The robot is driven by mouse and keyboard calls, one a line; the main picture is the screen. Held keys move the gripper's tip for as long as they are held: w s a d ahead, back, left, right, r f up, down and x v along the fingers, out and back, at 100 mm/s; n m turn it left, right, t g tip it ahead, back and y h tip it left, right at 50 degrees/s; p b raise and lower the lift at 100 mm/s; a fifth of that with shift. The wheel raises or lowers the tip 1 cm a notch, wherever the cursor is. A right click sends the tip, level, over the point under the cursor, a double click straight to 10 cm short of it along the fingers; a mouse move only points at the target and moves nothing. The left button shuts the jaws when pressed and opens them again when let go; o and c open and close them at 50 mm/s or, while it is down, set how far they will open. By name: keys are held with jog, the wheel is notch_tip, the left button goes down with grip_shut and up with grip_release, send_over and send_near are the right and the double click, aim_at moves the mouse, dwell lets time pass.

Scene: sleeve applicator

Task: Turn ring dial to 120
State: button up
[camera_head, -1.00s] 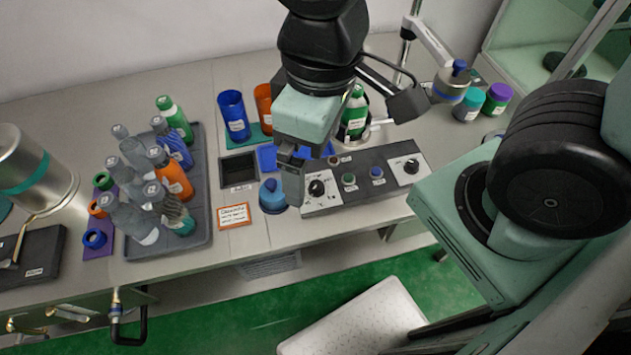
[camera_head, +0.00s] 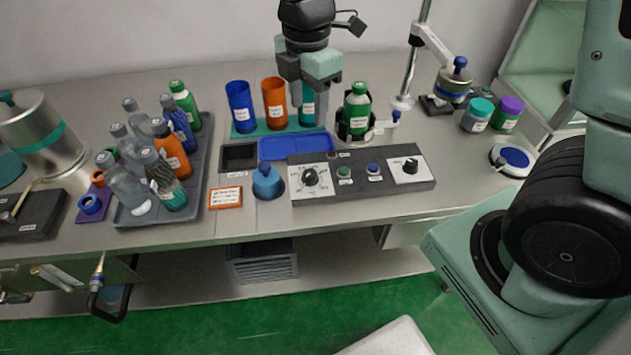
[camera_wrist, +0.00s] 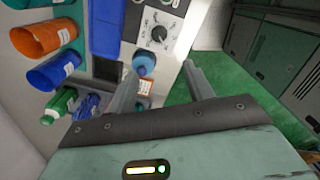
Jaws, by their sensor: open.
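The grey control panel (camera_head: 333,190) lies along the front of the bench. Its left black dial (camera_head: 310,176) sits on a white plate with scale marks; the right black dial (camera_head: 411,166) sits on another white plate. I cannot read which is the ring dial, or its value. My gripper (camera_head: 308,90) is open and empty, raised behind the panel over the cups and touching neither dial. In the wrist view, one dial (camera_wrist: 159,34), apparently the left one, shows beyond the open fingers (camera_wrist: 160,72), with its pointer and scale too small to read.
A green bottle (camera_head: 357,105) stands in a black holder behind the panel. Blue (camera_head: 238,108) and orange (camera_head: 274,103) cups stand at the back. A tray (camera_head: 205,160) of several bottles is further left.

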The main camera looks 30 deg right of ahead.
aim_at(310, 173)
notch_tip(310, 173, down, 18)
jog(key=shift+w+r+p, duration=0.1)
jog(key=shift+r+p, duration=0.15)
jog(key=shift+p, duration=0.2)
jog(key=shift+d, duration=0.1)
jog(key=c, duration=1)
